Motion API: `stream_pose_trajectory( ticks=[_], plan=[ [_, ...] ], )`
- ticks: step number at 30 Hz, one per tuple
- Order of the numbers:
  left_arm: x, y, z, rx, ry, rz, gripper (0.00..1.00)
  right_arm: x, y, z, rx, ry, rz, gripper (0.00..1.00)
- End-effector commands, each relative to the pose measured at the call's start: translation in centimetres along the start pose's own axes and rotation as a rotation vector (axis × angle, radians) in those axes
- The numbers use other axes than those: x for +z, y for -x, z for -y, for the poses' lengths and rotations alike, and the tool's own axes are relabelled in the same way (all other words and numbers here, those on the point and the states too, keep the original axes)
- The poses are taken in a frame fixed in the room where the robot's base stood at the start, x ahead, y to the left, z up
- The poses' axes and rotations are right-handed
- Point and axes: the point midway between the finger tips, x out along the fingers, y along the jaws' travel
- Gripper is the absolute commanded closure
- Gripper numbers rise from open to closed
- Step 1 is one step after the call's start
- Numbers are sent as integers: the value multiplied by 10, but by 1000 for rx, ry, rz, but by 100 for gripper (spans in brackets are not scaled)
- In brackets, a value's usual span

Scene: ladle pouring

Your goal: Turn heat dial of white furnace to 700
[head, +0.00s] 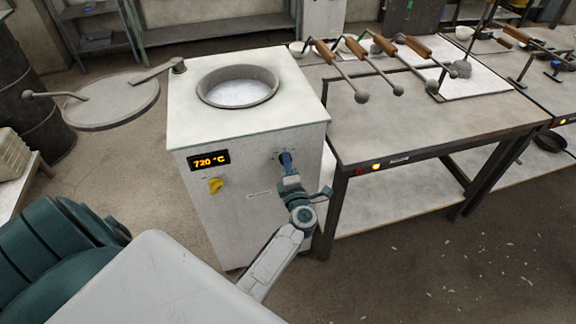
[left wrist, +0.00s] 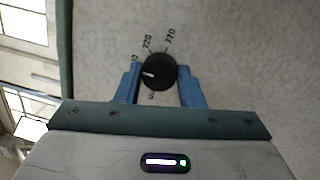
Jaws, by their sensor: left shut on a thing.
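The white furnace (head: 250,205) stands at the centre left of the head view. Its display (head: 209,161) reads 720 °C. The black heat dial (left wrist: 160,71) shows in the left wrist view, with its white pointer mark turned to the left. Printed numbers 720 and 770 show above it; other numbers are partly hidden by the fingers. My left gripper (head: 286,163) is at the upper right of the furnace front, and its blue fingers (left wrist: 160,88) are closed on both sides of the dial. In the head view the dial is mostly hidden by the gripper. My right gripper is out of view.
A yellow knob (head: 215,186) sits below the display. The furnace's round opening (head: 238,87) is uncovered, its lid (head: 112,103) swung out left. A metal table (head: 430,130) with several wooden-handled ladles stands close on the right.

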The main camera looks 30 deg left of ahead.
Motion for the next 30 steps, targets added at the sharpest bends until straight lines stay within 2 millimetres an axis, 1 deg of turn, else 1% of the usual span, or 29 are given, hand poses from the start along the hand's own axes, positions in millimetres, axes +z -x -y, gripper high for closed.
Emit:
stream_pose_trajectory(
  ticks=[2,3,5,6,14,17,20,26,30],
  plan=[
    [0,0,1,-2,-1,-1,88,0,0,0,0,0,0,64],
    [0,0,1,-2,-1,-1,59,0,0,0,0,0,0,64],
    [0,0,1,-2,-1,-1,47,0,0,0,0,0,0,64],
    [0,0,1,-1,-1,-1,43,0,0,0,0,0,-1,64],
    [0,1,0,-1,-1,0,43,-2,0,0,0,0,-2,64],
    [0,7,1,-3,0,0,43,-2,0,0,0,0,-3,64],
    [0,21,1,-4,0,-1,43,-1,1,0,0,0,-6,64],
    [0,63,2,-6,0,-2,43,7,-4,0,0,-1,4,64],
    [-1,87,2,-4,0,-2,43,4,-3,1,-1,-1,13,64]
  ],
)
